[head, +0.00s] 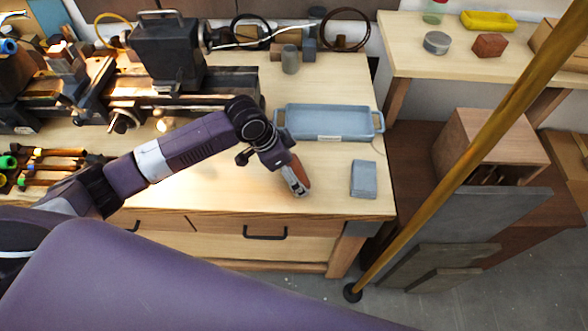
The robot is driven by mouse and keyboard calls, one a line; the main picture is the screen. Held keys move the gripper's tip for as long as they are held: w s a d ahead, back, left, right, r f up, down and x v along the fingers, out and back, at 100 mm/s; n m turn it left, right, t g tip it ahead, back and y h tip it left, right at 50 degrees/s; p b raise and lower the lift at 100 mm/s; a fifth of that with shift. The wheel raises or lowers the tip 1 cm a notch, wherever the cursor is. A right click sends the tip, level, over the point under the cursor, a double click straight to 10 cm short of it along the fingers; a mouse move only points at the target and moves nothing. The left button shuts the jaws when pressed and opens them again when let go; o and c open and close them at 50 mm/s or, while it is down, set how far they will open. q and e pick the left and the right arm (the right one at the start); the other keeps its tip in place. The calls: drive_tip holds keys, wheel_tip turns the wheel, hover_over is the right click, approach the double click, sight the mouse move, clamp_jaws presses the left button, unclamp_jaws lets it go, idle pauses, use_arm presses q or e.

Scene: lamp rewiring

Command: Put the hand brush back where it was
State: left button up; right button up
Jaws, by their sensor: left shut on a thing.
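My left gripper (296,188) is low over the front right part of the wooden workbench (230,195), near its front edge. It is shut on the hand brush (303,171), of which only a small brown part shows beside the fingers. The rest of the brush is hidden by the gripper. I cannot tell whether the brush touches the bench top. My right gripper is not in view.
A blue tray (328,107) lies behind the gripper, and a grey-blue block (363,180) lies to its right. A lathe (165,70) and several hand tools fill the left side. A slanted yellow pole (470,160) stands right of the bench.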

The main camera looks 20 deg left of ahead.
use_arm(q)
drive_tip(key=o, duration=1)
drive_tip(key=b+v, duration=0.1)
drive_tip(key=v, duration=1.1)
drive_tip(key=shift+r, duration=0.15)
